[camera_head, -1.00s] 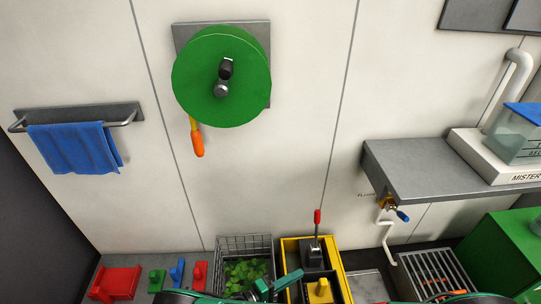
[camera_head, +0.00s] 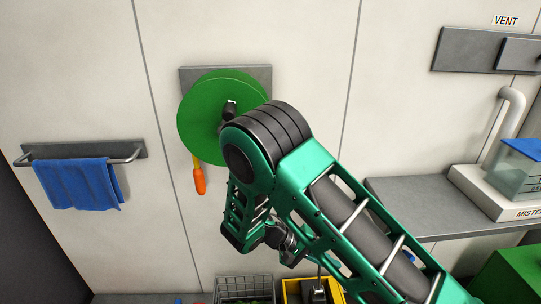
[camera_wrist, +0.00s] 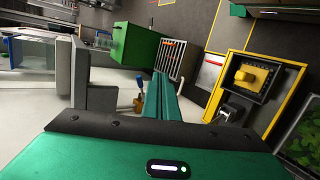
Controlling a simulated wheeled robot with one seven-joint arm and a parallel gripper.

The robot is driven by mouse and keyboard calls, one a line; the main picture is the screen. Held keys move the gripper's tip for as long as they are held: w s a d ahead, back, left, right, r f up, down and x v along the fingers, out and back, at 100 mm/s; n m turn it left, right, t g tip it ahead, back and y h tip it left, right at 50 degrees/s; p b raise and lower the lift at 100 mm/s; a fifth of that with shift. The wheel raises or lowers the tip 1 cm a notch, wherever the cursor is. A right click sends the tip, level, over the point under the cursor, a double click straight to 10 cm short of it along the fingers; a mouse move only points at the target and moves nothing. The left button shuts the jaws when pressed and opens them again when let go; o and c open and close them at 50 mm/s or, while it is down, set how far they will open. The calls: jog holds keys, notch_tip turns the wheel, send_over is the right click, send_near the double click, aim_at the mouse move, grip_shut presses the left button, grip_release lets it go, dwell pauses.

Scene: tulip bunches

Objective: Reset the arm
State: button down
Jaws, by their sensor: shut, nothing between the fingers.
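My gripper (camera_wrist: 160,98) shows in the wrist view as two green fingers pressed together, with nothing between them. In the head view my green and black arm is raised and bent in front of the wall. It hides part of the green hose reel (camera_head: 205,118), and the gripper's fingers cannot be made out there. In the wrist view the fingers point toward the floor area with the grate (camera_wrist: 171,58) and the green box (camera_wrist: 135,45).
A blue towel (camera_head: 78,184) hangs on a rail at left. A grey shelf (camera_head: 415,190) with the mister tank (camera_head: 520,165) is at right. A wire basket (camera_head: 240,288) and a yellow-edged tray (camera_head: 292,290) stand below. The wall between towel and reel is clear.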

jog(key=s+d+r+m+g+y, duration=0.1)
jog(key=s+d+r+m+y, duration=0.15)
jog(key=d+r, duration=0.65)
jog(key=s+d+r+m+g+y, duration=0.15)
jog(key=s+d+r+y, duration=0.25)
jog(key=d+r, duration=0.4)
jog(key=s+d+r+m+t+y, duration=0.1)
jog(key=s+d+r+t+y, duration=0.1)
jog(key=s, duration=0.6)
jog(key=s+d+r+m+t+y, duration=0.1)
jog(key=s+d+r+m+y, duration=0.1)
jog(key=s+r, duration=0.4)
jog(key=s+d+y, duration=0.1)
jog(key=s+d, duration=0.1)
jog(key=s, duration=0.1)
jog(key=shift+t, duration=0.35)
jog(key=shift+s, duration=0.1)
jog(key=shift+w+f, duration=0.25)
jog(key=shift+w, duration=0.35)
